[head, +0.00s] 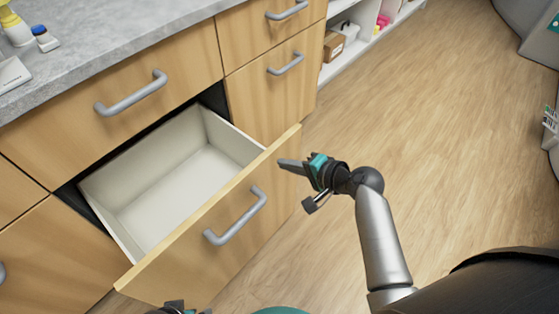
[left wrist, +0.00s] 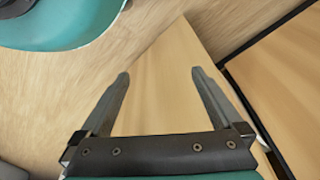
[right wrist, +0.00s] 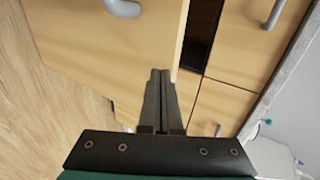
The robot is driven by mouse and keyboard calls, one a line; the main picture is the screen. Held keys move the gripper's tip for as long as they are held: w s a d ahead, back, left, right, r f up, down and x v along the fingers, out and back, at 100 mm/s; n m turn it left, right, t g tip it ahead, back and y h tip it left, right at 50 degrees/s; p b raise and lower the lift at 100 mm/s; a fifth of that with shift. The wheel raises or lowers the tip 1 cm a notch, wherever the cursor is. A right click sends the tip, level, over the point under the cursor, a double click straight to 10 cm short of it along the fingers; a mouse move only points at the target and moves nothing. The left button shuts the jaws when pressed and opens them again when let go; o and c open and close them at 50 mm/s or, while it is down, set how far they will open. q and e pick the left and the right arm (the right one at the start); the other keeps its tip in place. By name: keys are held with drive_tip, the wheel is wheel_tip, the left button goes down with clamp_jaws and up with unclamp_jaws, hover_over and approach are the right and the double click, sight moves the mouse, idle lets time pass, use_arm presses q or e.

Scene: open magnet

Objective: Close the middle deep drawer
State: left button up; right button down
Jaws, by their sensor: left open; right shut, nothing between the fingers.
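The middle deep drawer (head: 205,245) is pulled out, with a light wood front, a grey bar handle (head: 235,215) and an empty white inside (head: 165,185). My right gripper (head: 283,164) is shut and empty, near the right end of the drawer front's top edge; whether it touches cannot be told. In the right wrist view its fingers (right wrist: 160,80) are together, beside the drawer front (right wrist: 115,45). My left gripper (left wrist: 160,75) is open, with the drawer front (left wrist: 165,85) in view beyond its fingers. In the head view only its top shows at the bottom edge.
A grey countertop (head: 100,40) with bottles lies above the drawers. Closed drawers with bar handles surround the open one, including one above (head: 125,105) and one to the right (head: 275,90). Open shelves (head: 350,45) stand farther back. The wooden floor (head: 440,120) at right is clear.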

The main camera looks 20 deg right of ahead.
use_arm(q)
drive_tip(key=shift+w+r+b, duration=0.3)
drive_tip(key=shift+w+r, duration=0.25)
drive_tip(key=shift+r, duration=0.3)
use_arm(e)
drive_tip(key=shift+w+a, duration=0.35)
drive_tip(key=shift+w, duration=0.25)
drive_tip(key=shift+w+a, duration=0.35)
drive_tip(key=shift+w, duration=0.2)
